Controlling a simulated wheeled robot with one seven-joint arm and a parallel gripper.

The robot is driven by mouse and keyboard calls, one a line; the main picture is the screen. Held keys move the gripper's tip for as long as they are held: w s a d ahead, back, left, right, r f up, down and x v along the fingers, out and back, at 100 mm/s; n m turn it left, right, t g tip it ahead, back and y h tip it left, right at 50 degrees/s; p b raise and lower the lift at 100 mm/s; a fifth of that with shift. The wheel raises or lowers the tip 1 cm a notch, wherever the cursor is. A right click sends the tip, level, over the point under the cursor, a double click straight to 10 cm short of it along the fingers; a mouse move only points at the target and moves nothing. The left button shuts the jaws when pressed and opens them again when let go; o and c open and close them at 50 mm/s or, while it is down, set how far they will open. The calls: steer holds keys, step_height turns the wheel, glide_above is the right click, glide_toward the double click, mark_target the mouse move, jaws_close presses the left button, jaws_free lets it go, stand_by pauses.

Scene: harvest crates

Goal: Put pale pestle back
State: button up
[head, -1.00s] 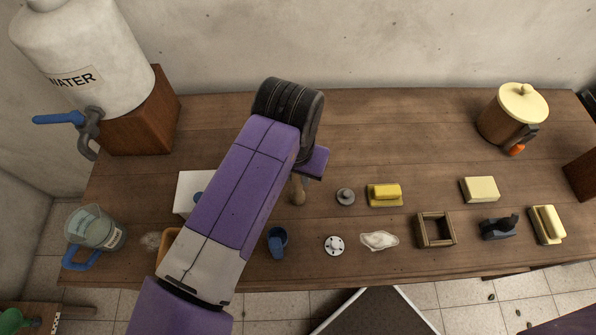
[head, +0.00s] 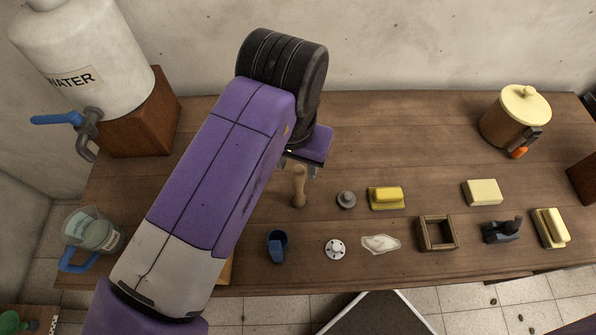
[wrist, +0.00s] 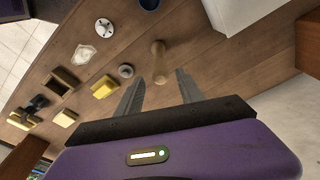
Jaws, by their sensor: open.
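The pale pestle (head: 299,187) is a light wooden piece standing upright on the wooden table, in the middle of the head view. In the wrist view the pestle (wrist: 159,62) lies ahead of my gripper (wrist: 158,84), close to the space between the fingertips. My gripper is open, and its two grey fingers are apart with nothing between them that I can see gripped. In the head view my gripper (head: 301,166) is partly hidden under my arm, just behind and above the pestle's top.
A grey knobbed weight (head: 346,199), yellow block (head: 386,198), blue cup (head: 277,246), white disc (head: 335,249), and wooden frame (head: 424,244) stand nearby. A water tank (head: 85,60) is at left and a lidded pot (head: 508,118) at right. The back middle of the table is clear.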

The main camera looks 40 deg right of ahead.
step_height(320, 180, up, 5)
steer(key=w+d+r+t+h, duration=0.2)
steer(key=w+d+r+h, duration=0.15)
steer(key=d, duration=0.55)
steer(key=w+d+r+t+h, duration=0.15)
steer(key=d+r+h, duration=0.25)
steer(key=d, duration=0.5)
steer(key=w+d+r+n+t+h, duration=0.2)
steer(key=r+n+t+h, duration=0.1)
steer(key=r+t, duration=0.15)
steer(key=w+d+r+n+t+h, duration=0.2)
steer(key=d+r+n+t+h, duration=0.15)
steer(key=r, duration=0.25)
steer(key=s+a+f+n+t+y, duration=0.35)
steer(key=a+f+n+y, duration=0.25)
steer(key=f, duration=0.2)
steer(key=s+a+f+n+t+y, duration=0.2)
steer(key=s+a+f+n+y, duration=0.25)
steer(key=a+f+y, duration=0.35)
steer(key=s+a+f+m+g, duration=0.1)
steer(key=s+a+f, duration=0.3)
steer(key=s, duration=0.7)
steer(key=s+a+f+m+g+y, duration=0.1)
steer(key=s+a+f+m, duration=0.3)
steer(key=s, duration=0.7)
steer(key=shift+a+f+g, duration=0.4)
steer(key=shift+f+g, duration=0.05)
steer(key=shift+g, duration=0.05)
